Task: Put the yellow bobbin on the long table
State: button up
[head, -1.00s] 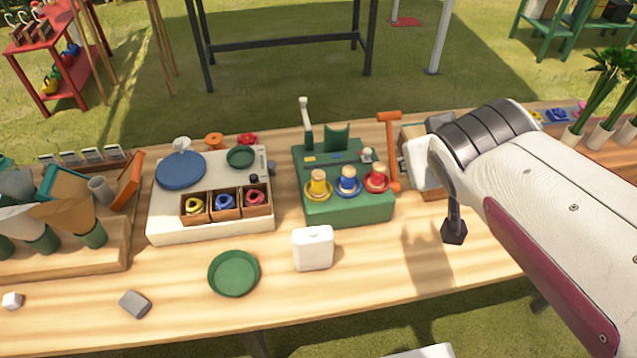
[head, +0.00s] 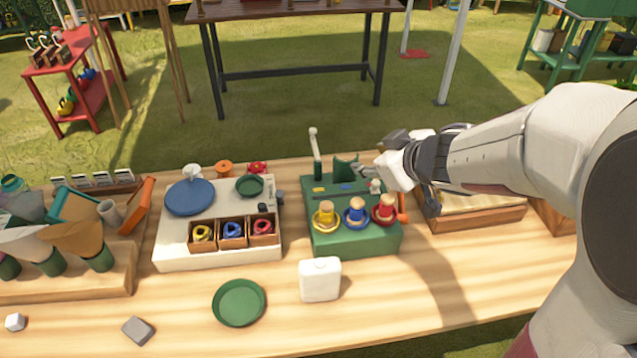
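The yellow bobbin (head: 326,211) stands upright on a yellow round base at the left of a row on the green stand (head: 345,245). A blue bobbin (head: 356,212) and a red bobbin (head: 385,207) stand to its right. The green stand rests on the long light-wood table (head: 400,315). My gripper (head: 366,172) comes in from the right above the back right of the stand, apart from the yellow bobbin. Its fingers are small and seen from the side, so whether they are open is unclear.
A cream box (head: 215,258) with colored rings in compartments stands left of the stand. A white canister (head: 320,280) and a green dish (head: 239,302) are in front. The table's front right is clear. A dark table (head: 290,72) stands behind on the grass.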

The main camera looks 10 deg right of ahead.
aim_at(332, 208)
jog(key=s+a+f+g+y, duration=0.1)
jog(key=a+f, duration=0.1)
jog(key=s+a+f+n+g+y, duration=0.1)
jog(key=f, duration=0.2)
jog(key=s+a+f+n+g+y, duration=0.1)
jog(key=a+f+y, duration=0.1)
jog(key=f, duration=0.1)
jog(key=shift+s+a+f+g, duration=0.1)
jog(key=shift+s+a+g, duration=0.2)
jog(key=shift+g, duration=0.1)
jog(key=shift+x, duration=1.3)
jog(key=shift+x, duration=2.65)
jog(key=shift+s+d, duration=0.1)
jog(key=shift+d, duration=0.05)
grip_shut()
